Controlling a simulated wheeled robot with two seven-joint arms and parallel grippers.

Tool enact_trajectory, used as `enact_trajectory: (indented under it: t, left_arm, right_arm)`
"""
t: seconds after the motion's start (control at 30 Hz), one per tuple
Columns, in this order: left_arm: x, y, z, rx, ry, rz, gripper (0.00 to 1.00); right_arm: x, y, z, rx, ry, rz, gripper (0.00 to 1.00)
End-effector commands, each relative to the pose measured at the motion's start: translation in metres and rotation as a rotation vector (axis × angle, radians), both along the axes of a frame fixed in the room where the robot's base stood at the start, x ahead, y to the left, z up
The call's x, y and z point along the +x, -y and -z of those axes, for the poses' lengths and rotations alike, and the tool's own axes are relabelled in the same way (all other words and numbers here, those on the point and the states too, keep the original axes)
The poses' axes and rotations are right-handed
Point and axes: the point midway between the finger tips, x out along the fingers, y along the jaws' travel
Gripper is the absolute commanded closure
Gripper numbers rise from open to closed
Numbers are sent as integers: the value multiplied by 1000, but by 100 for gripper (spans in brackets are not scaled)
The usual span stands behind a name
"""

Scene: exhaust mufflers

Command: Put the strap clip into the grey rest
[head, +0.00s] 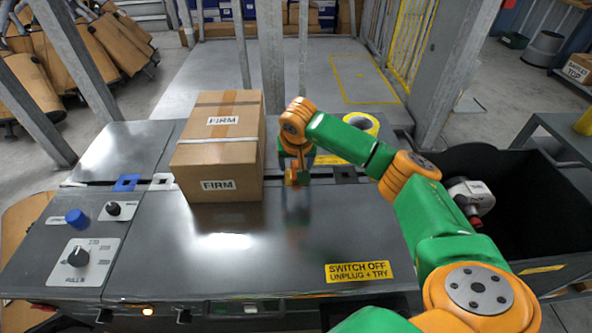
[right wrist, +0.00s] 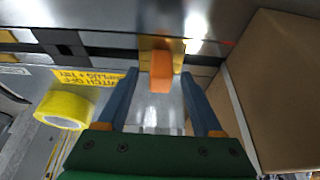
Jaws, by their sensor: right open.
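The orange block that looks like the strap clip (right wrist: 161,72) stands by an orange-yellow patch on the metal top, just right of the carton. It also shows in the head view (head: 292,177), partly hidden by my gripper. My right gripper (right wrist: 160,82) points down at it, open, with its two blue fingers apart on either side of the clip. A gap shows between each finger and the clip. A dark grey rest (head: 345,174) lies to the right in the head view; it also shows at upper left in the wrist view (right wrist: 66,42). My left gripper is out of view.
A tall FIRM carton (head: 220,150) stands close left of the gripper. A yellow tape roll (head: 361,124) lies behind. Blue (head: 127,183) and white (head: 162,182) rests sit left of the carton. A black bin (head: 520,190) is at right.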

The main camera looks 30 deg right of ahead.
Motion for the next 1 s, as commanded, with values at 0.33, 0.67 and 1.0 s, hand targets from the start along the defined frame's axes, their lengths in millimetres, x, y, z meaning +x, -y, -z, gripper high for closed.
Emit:
enact_trajectory:
  t: [0.33, 0.67, 1.0]
  left_arm:
    - [1, 0, 0, 0, 1, 0, 100]
    - [1, 0, 0, 0, 1, 0, 100]
    - [0, 0, 1, 0, 1, 0, 100]
  right_arm:
    - [0, 0, 0, 0, 0, 0, 62]
    - [0, 0, -1, 0, 0, 0, 100]
    - [1, 0, -26, 0, 5, 1, 100]
